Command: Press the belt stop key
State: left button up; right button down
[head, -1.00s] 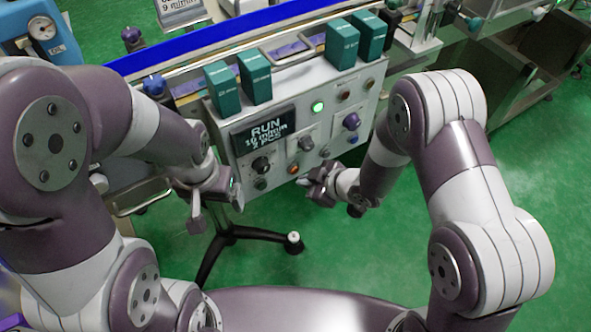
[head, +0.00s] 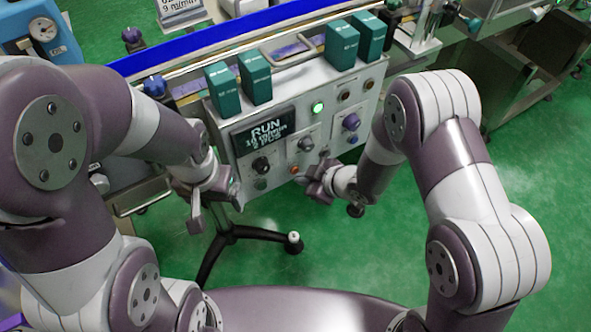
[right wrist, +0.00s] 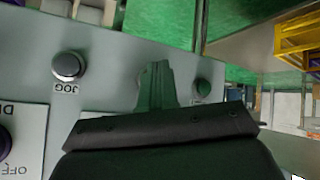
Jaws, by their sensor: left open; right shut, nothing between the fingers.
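The control panel (head: 238,148) has a lit RUN display (head: 266,132) and several knobs and keys. In its lower row are a green-grey key (head: 261,184), an orange-red key (head: 294,169) and a dark key (head: 325,153); their labels are too small to read. My right gripper (head: 311,186) is shut and empty, just in front of this lower row. The right wrist view shows the JOG key (right wrist: 68,65) and a green key (right wrist: 202,90) upside down; the finger (right wrist: 155,88) covers the panel between them. Contact cannot be told. My left gripper (head: 204,210) is open, at the panel's lower left.
A lit green lamp (head: 318,108) and a purple knob (head: 351,122) are higher on the panel. Green boxes (head: 342,45) stand along its top, before the blue belt (head: 215,40). A stand leg (head: 228,240) is below. The green floor (head: 330,250) is clear.

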jog(key=shift+w+a, duration=0.25)
jog(key=shift+w, duration=0.1)
dwell(0.4)
dwell(0.3)
jog(key=shift+s+d, duration=0.5)
jog(key=shift+s, duration=0.2)
jog(key=shift+s+d+p, duration=0.25)
jog(key=shift+s+d, duration=0.5)
jog(key=shift+s, duration=0.3)
jog(key=shift+s+d+p, duration=0.25)
jog(key=shift+s+d, duration=0.5)
jog(key=shift+s, duration=0.25)
